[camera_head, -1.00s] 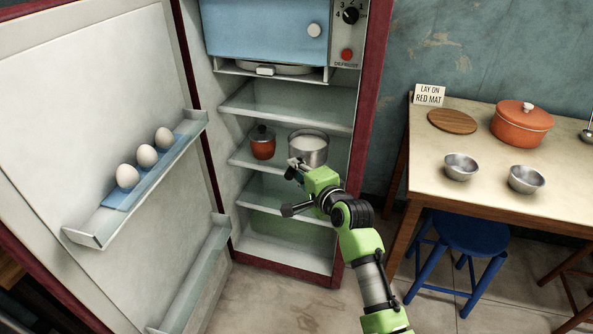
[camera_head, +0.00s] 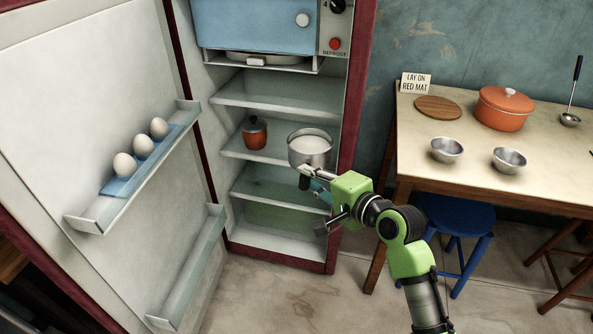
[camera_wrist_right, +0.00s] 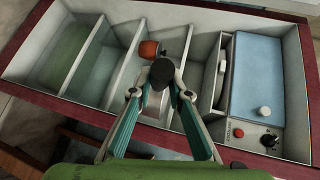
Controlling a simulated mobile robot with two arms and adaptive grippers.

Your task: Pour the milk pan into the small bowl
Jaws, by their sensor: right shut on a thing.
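The milk pan (camera_head: 310,148) is a steel pan with white milk in it, held upright in front of the fridge shelves in the head view. My right gripper (camera_head: 306,180) is shut on its dark handle. In the right wrist view the gripper (camera_wrist_right: 162,84) closes around the dark handle end (camera_wrist_right: 162,72), and the pan body is mostly hidden. Two small steel bowls stand on the table at the right, a left one (camera_head: 446,150) and a right one (camera_head: 509,160); both look empty. My left gripper is not in view.
The fridge door (camera_head: 80,90) stands open at the left with several eggs (camera_head: 142,145) on its rack. An orange jar (camera_head: 255,134) stands on the shelf. The table also holds an orange pot (camera_head: 504,110), a round board (camera_head: 438,107), a sign (camera_head: 416,83) and a ladle (camera_head: 571,118). A blue stool (camera_head: 455,215) stands below.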

